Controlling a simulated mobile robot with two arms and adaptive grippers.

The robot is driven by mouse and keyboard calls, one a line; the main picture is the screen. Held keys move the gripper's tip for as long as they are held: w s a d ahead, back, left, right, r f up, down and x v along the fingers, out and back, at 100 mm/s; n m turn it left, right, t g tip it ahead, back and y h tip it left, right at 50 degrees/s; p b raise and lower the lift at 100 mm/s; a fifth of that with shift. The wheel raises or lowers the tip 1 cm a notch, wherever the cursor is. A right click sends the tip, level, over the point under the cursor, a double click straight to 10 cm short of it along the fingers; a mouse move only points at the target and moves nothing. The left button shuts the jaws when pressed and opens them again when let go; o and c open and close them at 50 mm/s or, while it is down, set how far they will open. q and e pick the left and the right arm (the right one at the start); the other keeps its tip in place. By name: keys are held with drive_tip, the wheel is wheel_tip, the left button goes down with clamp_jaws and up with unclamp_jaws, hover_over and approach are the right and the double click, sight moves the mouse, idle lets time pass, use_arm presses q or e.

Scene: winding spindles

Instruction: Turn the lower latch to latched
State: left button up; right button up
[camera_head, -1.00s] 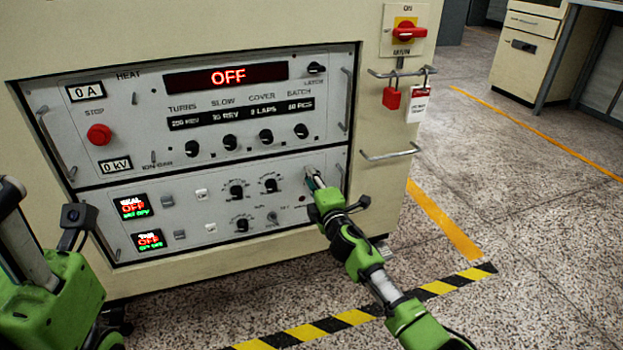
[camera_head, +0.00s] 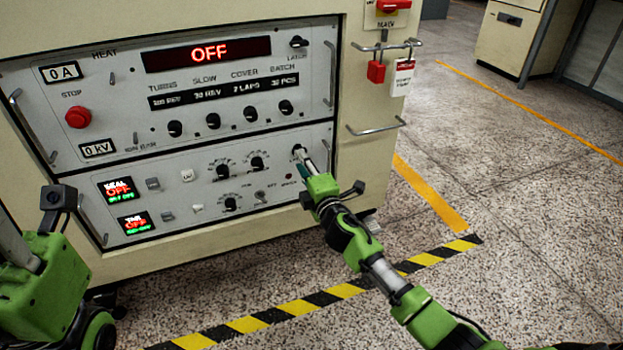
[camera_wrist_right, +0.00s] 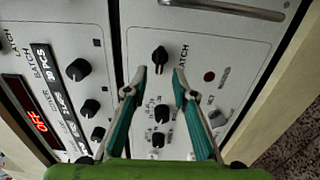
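The lower latch is a black knob (camera_head: 298,149) at the upper right of the lower control panel (camera_head: 150,185). In the right wrist view the knob (camera_wrist_right: 160,59) stands beside the word LATCH. My right gripper (camera_head: 304,160) is at this knob in the head view. In the right wrist view its two teal fingers (camera_wrist_right: 159,72) are open, with the knob ahead between the fingertips. Whether they touch it I cannot tell. Green parts of my left arm show at the left edge; its fingers are not visible.
The upper panel has its own latch knob (camera_head: 298,41), a red stop button (camera_head: 78,117), a row of black knobs and a red OFF display (camera_head: 207,54). More small knobs (camera_wrist_right: 160,114) sit near the right fingers. A metal handle (camera_head: 376,129) juts out at right.

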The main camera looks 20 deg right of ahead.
drive_tip(key=s, duration=0.7)
drive_tip(key=shift+s, duration=0.4)
drive_tip(key=shift+d, duration=0.1)
